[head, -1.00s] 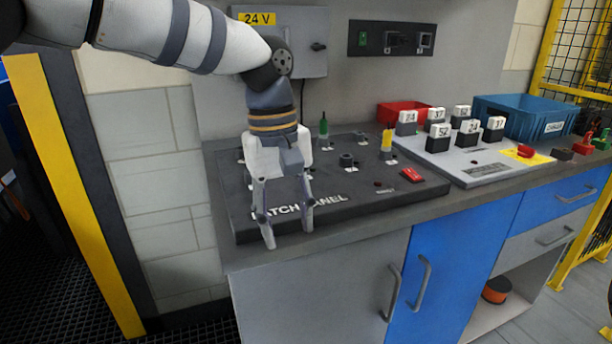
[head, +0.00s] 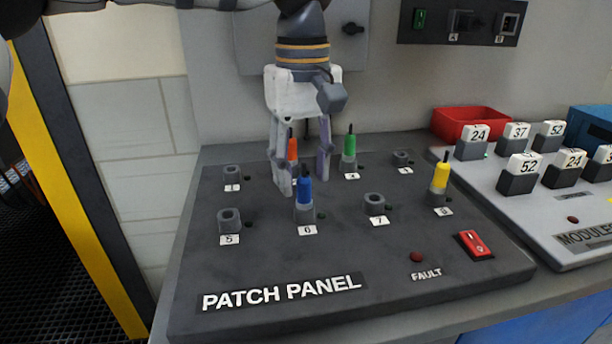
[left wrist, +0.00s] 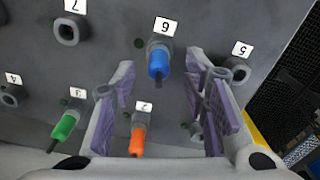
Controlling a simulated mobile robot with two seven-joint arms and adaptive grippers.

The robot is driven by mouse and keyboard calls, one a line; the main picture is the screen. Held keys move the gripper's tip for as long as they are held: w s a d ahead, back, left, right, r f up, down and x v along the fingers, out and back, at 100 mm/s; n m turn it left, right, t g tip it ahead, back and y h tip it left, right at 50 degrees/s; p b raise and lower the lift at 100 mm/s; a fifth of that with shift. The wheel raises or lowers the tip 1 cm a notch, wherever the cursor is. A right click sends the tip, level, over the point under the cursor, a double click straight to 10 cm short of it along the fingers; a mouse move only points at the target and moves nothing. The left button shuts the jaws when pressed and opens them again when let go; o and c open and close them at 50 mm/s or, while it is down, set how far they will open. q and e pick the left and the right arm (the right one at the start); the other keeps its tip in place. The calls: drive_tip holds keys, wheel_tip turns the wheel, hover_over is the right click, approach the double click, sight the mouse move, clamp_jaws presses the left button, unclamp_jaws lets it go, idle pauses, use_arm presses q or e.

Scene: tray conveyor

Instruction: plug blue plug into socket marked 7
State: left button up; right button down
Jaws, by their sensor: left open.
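The blue plug (head: 304,190) stands upright in the socket marked 6 on the dark patch panel (head: 400,285). It also shows in the left wrist view (left wrist: 158,64), near the gap between my fingertips. My left gripper (head: 303,180) is open and points down, with one finger to each side of the blue plug in the picture. I cannot tell whether the fingers touch it. The socket marked 7 (head: 375,204) is empty, just right of socket 6; in the left wrist view it is at upper left (left wrist: 70,30).
An orange plug (head: 292,148) and a green plug (head: 349,152) stand in the back row. A yellow plug (head: 440,178) is in socket 8. Socket 5 (head: 229,221) is empty. A red switch (head: 475,245) is at front right. A module board (head: 560,225) lies further right.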

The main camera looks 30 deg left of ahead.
use_arm(q)
drive_tip(key=shift+f, duration=1.45)
use_arm(e)
drive_tip(key=shift+s+f, duration=0.1)
drive_tip(key=shift+f, duration=0.1)
use_arm(q)
drive_tip(key=shift+c, duration=0.2)
clamp_jaws()
drive_tip(key=shift+r, duration=0.2)
use_arm(e)
drive_tip(key=shift+r, duration=0.1)
